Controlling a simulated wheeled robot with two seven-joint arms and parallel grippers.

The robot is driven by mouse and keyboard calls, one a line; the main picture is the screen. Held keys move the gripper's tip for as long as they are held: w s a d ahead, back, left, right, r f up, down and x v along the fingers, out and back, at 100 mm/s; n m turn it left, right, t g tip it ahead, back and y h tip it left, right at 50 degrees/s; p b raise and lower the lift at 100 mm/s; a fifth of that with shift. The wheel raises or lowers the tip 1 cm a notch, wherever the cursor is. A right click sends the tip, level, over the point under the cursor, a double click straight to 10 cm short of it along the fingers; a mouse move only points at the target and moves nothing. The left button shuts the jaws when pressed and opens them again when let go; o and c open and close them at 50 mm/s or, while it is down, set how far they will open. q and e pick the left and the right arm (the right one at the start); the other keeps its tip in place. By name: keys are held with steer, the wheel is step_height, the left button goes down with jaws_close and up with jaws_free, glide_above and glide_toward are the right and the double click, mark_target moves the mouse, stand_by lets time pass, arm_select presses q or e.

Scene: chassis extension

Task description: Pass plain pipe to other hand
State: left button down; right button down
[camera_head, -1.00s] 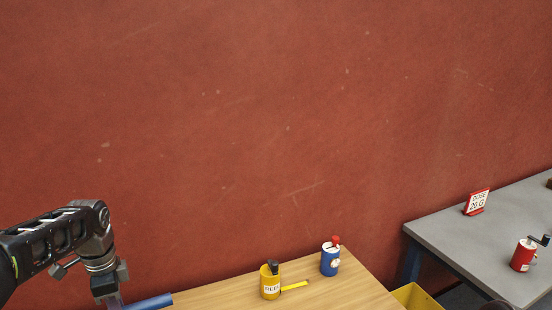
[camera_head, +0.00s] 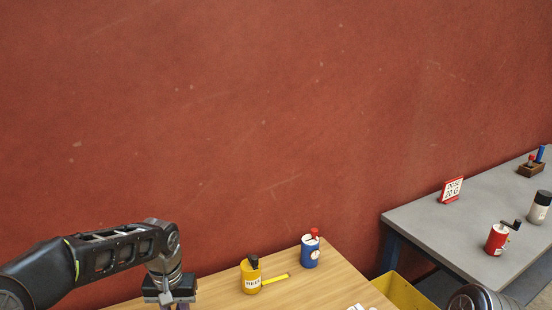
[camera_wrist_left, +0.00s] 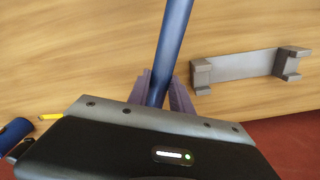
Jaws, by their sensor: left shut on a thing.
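The plain blue pipe (camera_wrist_left: 172,45) runs up through the left wrist view, between the purple-grey fingers of my left gripper (camera_wrist_left: 165,92). My left gripper is shut on it, above the wooden table. In the head view my left gripper (camera_head: 170,303) is at the bottom edge, cut off, and the pipe there is out of the picture. My right gripper is not in view; a dark rounded part at the bottom right seems to be my own arm.
A grey bracket (camera_wrist_left: 238,66) is on the wooden table (camera_head: 290,293). A yellow can (camera_head: 251,276) and a blue can (camera_head: 310,254) stand there. A yellow bin (camera_head: 405,293) is beside it.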

arm_select(q)
steer(key=d, duration=0.2)
steer(key=d+m, duration=0.1)
steer(key=shift+d+f, duration=0.2)
steer(key=shift+d, duration=0.15)
steer(key=shift+d+r, duration=0.1)
steer(key=shift+d, duration=0.3)
steer(key=d+r+m, duration=0.2)
steer(key=d+m, duration=0.5)
steer(key=d, duration=0.1)
steer(key=d+r+m, duration=0.3)
steer(key=d+m, duration=0.5)
steer(key=d, duration=0.1)
steer(key=shift+s+r, duration=0.15)
steer(key=shift+s, duration=0.15)
steer(key=shift+d, duration=0.1)
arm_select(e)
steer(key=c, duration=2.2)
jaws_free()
